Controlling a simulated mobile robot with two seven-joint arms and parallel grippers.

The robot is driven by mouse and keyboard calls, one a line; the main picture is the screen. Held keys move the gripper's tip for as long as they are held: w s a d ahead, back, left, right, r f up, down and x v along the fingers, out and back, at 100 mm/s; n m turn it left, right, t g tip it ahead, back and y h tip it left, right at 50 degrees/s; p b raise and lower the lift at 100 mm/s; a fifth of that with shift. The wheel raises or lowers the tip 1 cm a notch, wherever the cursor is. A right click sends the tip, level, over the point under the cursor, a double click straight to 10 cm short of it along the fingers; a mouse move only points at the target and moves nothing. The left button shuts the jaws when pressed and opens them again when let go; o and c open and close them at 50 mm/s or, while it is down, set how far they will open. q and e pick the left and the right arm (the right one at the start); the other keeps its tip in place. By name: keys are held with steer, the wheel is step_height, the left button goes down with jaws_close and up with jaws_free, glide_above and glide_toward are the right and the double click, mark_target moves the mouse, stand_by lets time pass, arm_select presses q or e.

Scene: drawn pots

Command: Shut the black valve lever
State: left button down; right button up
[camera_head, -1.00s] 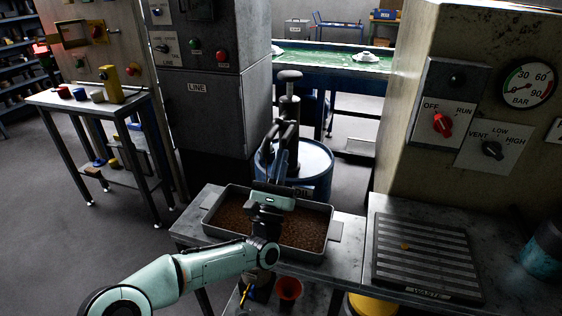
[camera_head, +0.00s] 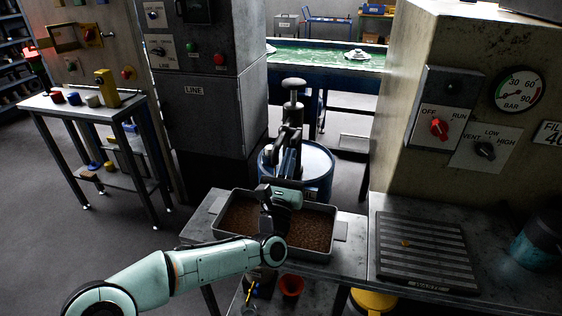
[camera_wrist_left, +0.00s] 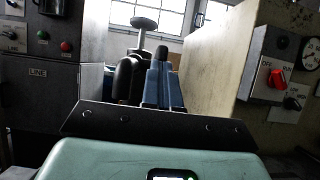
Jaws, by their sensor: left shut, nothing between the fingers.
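A black lever (camera_wrist_left: 128,78) stands roughly upright in the left wrist view, just left of my fingers; I cannot tell whether they touch. In the head view the dark lever and its fitting (camera_head: 280,148) are at the blue oil drum (camera_head: 318,170), in front of a post with a round grey cap (camera_head: 293,84). My left gripper (camera_head: 291,160) is shut and empty, its bluish fingers pointing away toward the drum. The fingers (camera_wrist_left: 163,80) also show close together in the left wrist view. The lever's lower end is hidden behind my gripper. My right gripper is not in view.
A tray of brown granules (camera_head: 322,228) lies on the bench beneath my left wrist. A ribbed waste grate (camera_head: 425,250) is to the right. A beige cabinet (camera_head: 405,150) with dials and a grey LINE cabinet (camera_head: 205,120) flank the drum.

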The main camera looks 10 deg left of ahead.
mark_target(293, 140)
arm_select(q)
steer(key=w+r+g+p, duration=0.1)
steer(key=r+g+p, duration=0.1)
steer(key=r+p, duration=0.1)
steer(key=w+r+g+p, duration=0.1)
steer(key=r+g+p, duration=0.1)
steer(key=p, duration=0.3)
steer(key=r+g+p, duration=0.3)
steer(key=p, duration=0.1)
steer(key=shift+w+d+r, duration=0.1)
steer(key=shift+w+r, duration=0.2)
steer(key=shift+w, duration=0.1)
steer(key=shift+w+r+p, duration=0.3)
steer(key=shift+w+r, duration=0.15)
steer(key=shift+w, duration=0.25)
steer(key=shift+w+r+p, duration=0.35)
steer(key=shift+w+r, duration=0.1)
steer(key=shift+w, duration=0.3)
steer(key=shift+w+r+p, duration=0.3)
steer(key=shift+w+r, duration=0.15)
steer(key=shift+w, duration=0.25)
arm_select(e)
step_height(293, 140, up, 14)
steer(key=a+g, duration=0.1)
arm_select(q)
steer(key=shift+r, duration=0.1)
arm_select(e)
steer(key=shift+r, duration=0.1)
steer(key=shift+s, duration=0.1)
